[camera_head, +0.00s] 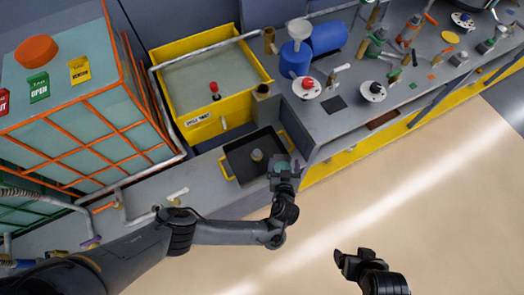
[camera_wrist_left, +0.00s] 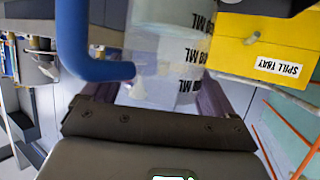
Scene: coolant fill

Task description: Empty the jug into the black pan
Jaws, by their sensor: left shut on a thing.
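The black pan (camera_head: 237,165) has yellow handles and sits on the bench below the yellow spill tray, with a small round beige thing (camera_head: 257,155) inside it. My left gripper (camera_head: 284,172) is at the pan's right edge, shut on the jug (camera_head: 281,165), which is small and partly hidden in the head view. In the left wrist view the clear jug (camera_wrist_left: 165,45) with black ML marks and a blue handle (camera_wrist_left: 73,40) is between the fingers of my left gripper (camera_wrist_left: 155,100). Its tilt and liquid level are unclear. My right gripper (camera_head: 354,262) is open and empty over the floor.
The yellow spill tray (camera_head: 228,128) stands behind the pan and shows in the left wrist view (camera_wrist_left: 250,45). A caged tank (camera_head: 85,125) stands at left. Blue containers (camera_head: 296,60) and bottles crowd the bench at right. The floor (camera_head: 430,180) in front is clear.

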